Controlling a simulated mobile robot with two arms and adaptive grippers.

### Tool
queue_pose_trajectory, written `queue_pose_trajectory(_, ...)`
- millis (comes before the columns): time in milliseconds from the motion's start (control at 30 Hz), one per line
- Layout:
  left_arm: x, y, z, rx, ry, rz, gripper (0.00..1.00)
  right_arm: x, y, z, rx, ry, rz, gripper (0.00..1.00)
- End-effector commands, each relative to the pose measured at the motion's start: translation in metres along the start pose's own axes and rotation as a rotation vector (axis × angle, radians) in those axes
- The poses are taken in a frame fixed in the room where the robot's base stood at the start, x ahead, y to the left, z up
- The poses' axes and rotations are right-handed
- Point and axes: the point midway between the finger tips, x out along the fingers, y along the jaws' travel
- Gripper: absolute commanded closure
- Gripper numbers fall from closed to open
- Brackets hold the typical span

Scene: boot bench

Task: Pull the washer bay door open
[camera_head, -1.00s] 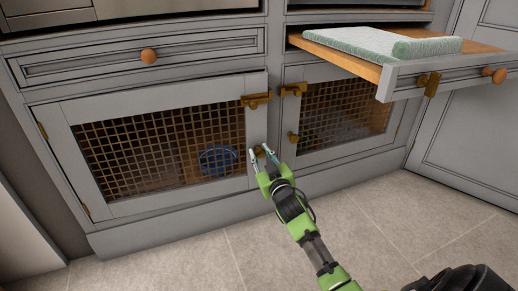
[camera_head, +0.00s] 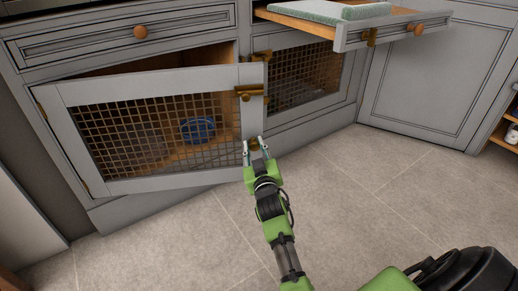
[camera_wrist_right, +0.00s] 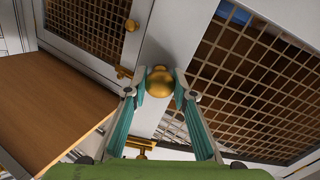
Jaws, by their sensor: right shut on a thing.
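The left mesh-front door (camera_head: 130,140), grey with a brass grid, hangs partly open, hinged at its left side. Its free right edge stands out from the cabinet, with a dark gap above its top rail. A brass latch (camera_head: 249,92) sits high on that edge. My right gripper (camera_head: 255,145) is at the lower part of the edge, shut on the round brass knob. In the right wrist view the knob (camera_wrist_right: 159,82) sits between the two fingertips. My left gripper is not in view.
A blue round object (camera_head: 197,130) shows through the mesh. The right mesh door (camera_head: 305,75) is closed. Above it a drawer (camera_head: 395,32) stands pulled out, with a pale green folded pad (camera_head: 330,10) on it. The tiled floor (camera_head: 370,190) in front is clear.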

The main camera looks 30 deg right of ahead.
Motion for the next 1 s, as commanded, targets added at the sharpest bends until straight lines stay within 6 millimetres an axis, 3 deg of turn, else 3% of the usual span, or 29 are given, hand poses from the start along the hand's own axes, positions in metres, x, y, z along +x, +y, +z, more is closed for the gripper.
queue_pose_trajectory(100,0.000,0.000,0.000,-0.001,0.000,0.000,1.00,0.000,-0.002,-0.001,0.001,0.001,-0.003,1.00)
queue_pose_trajectory(133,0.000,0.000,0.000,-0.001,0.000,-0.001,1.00,0.000,-0.002,-0.001,0.001,0.001,-0.003,0.73)
queue_pose_trajectory(200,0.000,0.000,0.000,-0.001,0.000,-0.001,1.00,0.000,-0.002,-0.001,0.002,0.001,-0.003,0.58)
queue_pose_trajectory(600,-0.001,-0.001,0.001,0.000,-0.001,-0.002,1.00,0.000,0.002,-0.005,0.001,0.002,0.000,0.58)
queue_pose_trajectory(1000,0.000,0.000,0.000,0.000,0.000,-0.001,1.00,0.000,0.019,-0.074,0.001,0.005,-0.001,0.58)
